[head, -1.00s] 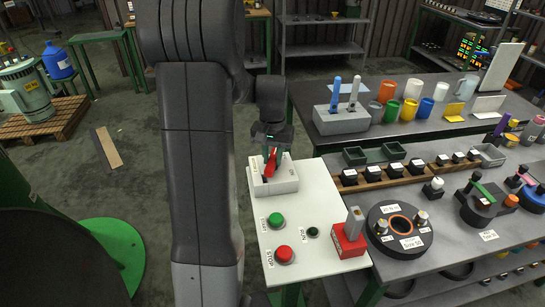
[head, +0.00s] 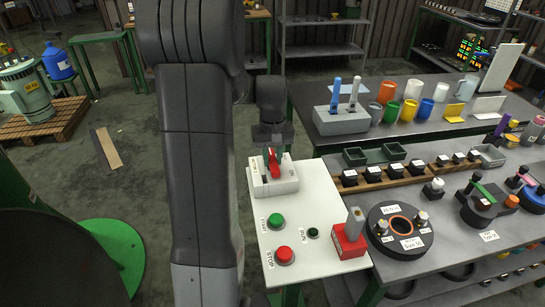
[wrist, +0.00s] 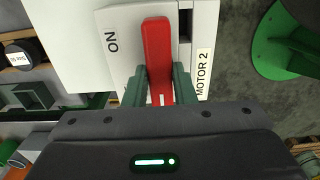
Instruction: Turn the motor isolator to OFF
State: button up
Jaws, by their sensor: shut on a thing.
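The motor isolator is a pale grey box (head: 285,185) with a red handle (head: 274,163), at the far end of the white panel. In the wrist view, the red handle (wrist: 157,45) runs nearly straight up the picture, with the ON label (wrist: 112,42) to its left and the MOTOR 2 label (wrist: 203,75) to its right. My gripper (wrist: 160,82) is shut on the handle, one green finger on each side. In the head view, my gripper (head: 270,138) is just behind the handle. An OFF label is not readable.
The white panel (head: 320,205) also carries a green START button (head: 276,221), a red STOP button (head: 284,255) and a red block with a grey lever (head: 349,240). A grey workbench (head: 450,245) with fixtures stands to the right. My arm crosses the view left of the panel.

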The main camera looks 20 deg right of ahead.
aim_at(273, 159)
jog(key=shift+r, duration=0.1)
jog(key=o, duration=1)
notch_tip(273, 159, up, 14)
jog(key=shift+f+b, duration=0.15)
jog(key=shift+b, duration=0.3)
notch_tip(273, 159, down, 14)
jog(key=shift+r+p, duration=0.1)
jog(key=shift+p, duration=0.3)
dwell(0.3)
